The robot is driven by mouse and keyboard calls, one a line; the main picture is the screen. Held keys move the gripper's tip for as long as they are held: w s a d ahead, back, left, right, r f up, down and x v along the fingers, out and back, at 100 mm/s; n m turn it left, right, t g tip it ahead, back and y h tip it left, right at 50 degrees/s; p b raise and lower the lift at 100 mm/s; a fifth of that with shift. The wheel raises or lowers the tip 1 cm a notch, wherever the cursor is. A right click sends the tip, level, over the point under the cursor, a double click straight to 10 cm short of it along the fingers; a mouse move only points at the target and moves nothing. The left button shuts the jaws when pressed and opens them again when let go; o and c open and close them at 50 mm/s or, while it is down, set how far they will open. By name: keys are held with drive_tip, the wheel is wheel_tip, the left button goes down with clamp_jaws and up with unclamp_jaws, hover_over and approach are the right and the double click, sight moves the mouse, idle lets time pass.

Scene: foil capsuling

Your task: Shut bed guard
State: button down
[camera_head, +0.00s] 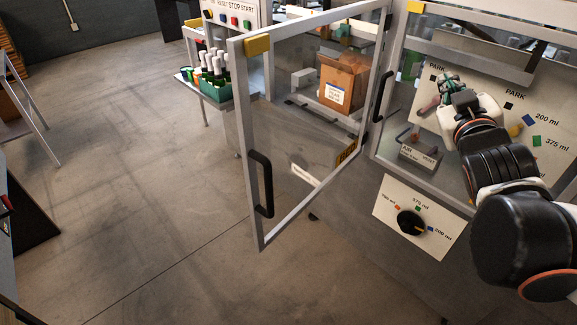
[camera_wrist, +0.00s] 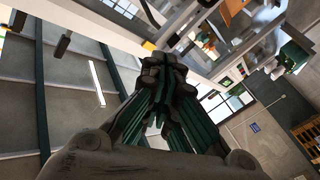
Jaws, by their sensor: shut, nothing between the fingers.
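The bed guard (camera_head: 250,140) is a clear-paned door in a grey metal frame. It stands open, swung out to the left from its hinge side near the machine front. Its black handle (camera_head: 262,184) is on the free edge, and a yellow block (camera_head: 256,45) sits at its top corner. My gripper (camera_head: 440,92) is shut and empty, at the right of the door, before the machine's panel and apart from the handle. In the wrist view my gripper's fingers (camera_wrist: 166,72) are together with nothing between them; the guard's handle is not clear there.
The machine (camera_head: 340,250) has a black selector knob (camera_head: 411,222) on its lower front. A cardboard box (camera_head: 342,80) shows through the door pane. The floor (camera_head: 150,180) left of the door is clear.

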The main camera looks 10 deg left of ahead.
drive_tip(key=w+a+r+n+t+y, duration=0.3)
drive_tip(key=a+r+n+y, duration=0.3)
drive_tip(key=n+y, duration=0.2)
drive_tip(key=s+a+f+n+g+y+p, duration=0.1)
drive_tip(key=s+a+f+n+g+y, duration=0.15)
drive_tip(key=a+n+g+y, duration=0.5)
drive_tip(key=s+a+f+n+g+y, duration=0.2)
drive_tip(key=s+f+n+g, duration=0.5)
drive_tip(key=f+n+g, duration=0.15)
drive_tip(key=s+a+f+n+g+y, duration=0.2)
drive_tip(key=s+f+n+g, duration=0.55)
drive_tip(key=f+n, duration=0.2)
drive_tip(key=w+a+b, duration=0.1)
drive_tip(key=a, duration=1.1)
drive_tip(key=shift+w+a+r+m+b, duration=0.15)
drive_tip(key=shift+a+r+m+b, duration=0.05)
drive_tip(key=shift+m+b, duration=0.2)
drive_tip(key=shift+a+t, duration=0.1)
drive_tip(key=shift+t, duration=0.15)
